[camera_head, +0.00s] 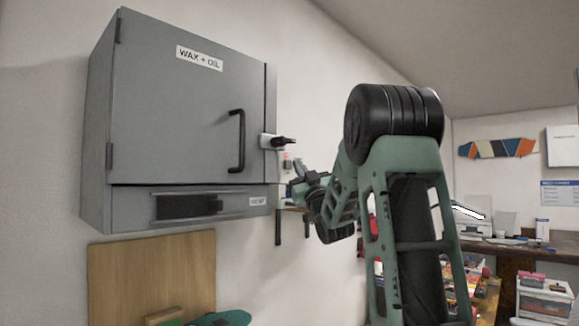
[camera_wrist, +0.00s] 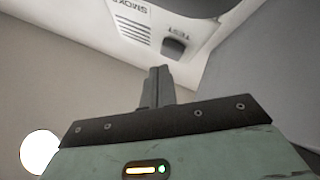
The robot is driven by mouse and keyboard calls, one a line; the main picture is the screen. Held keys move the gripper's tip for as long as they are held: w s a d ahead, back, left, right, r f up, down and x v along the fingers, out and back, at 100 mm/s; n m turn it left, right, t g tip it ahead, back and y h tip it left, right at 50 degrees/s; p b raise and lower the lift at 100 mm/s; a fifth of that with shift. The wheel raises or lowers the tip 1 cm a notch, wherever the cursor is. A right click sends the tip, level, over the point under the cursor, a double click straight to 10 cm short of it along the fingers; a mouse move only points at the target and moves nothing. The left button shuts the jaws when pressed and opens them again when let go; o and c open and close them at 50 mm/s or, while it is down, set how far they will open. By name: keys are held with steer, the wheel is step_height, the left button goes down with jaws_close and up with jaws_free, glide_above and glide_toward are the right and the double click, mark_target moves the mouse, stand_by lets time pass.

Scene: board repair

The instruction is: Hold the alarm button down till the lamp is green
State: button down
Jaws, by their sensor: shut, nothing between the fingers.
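The alarm (camera_wrist: 133,22) is a white unit with slots and the word SMOKE, at the top of the wrist view. Its dark button (camera_wrist: 174,46) sits beside the word TEST. My gripper (camera_wrist: 158,72) is shut and empty. Its fingertips point toward the button and appear just short of it, with no contact visible. In the head view my gripper (camera_head: 292,187) is near the wall, right of the cabinet. A small pale unit with a red spot (camera_head: 288,165) shows just above it, too small to identify surely. I cannot make out the alarm's lamp in the wrist view.
A grey cabinet (camera_head: 165,110) labelled WAX + OIL, with a black handle (camera_head: 237,141), hangs left of my gripper. A wooden board (camera_head: 150,270) is below it. A cluttered bench (camera_head: 510,247) stands at the right. A bright white disc (camera_wrist: 40,152) shows in the wrist view.

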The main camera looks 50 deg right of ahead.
steer(key=shift+w, duration=0.1)
steer(key=shift+w+b, duration=0.3)
steer(key=shift+b, duration=0.2)
steer(key=shift+w+d+b, duration=0.1)
steer(key=shift+w+b, duration=0.25)
steer(key=shift+w, duration=0.1)
stand_by(0.4)
steer(key=shift+s, duration=0.15)
stand_by(1.9)
steer(key=shift+s+b, duration=0.75)
steer(key=shift+b, duration=0.05)
steer(key=shift+s, duration=0.1)
steer(key=shift+s+a+b, duration=0.2)
steer(key=shift+s+b, duration=0.6)
steer(key=shift+s, duration=0.4)
steer(key=shift+s+a+b, duration=0.2)
steer(key=shift+s+b, duration=0.55)
steer(key=shift+s, duration=0.45)
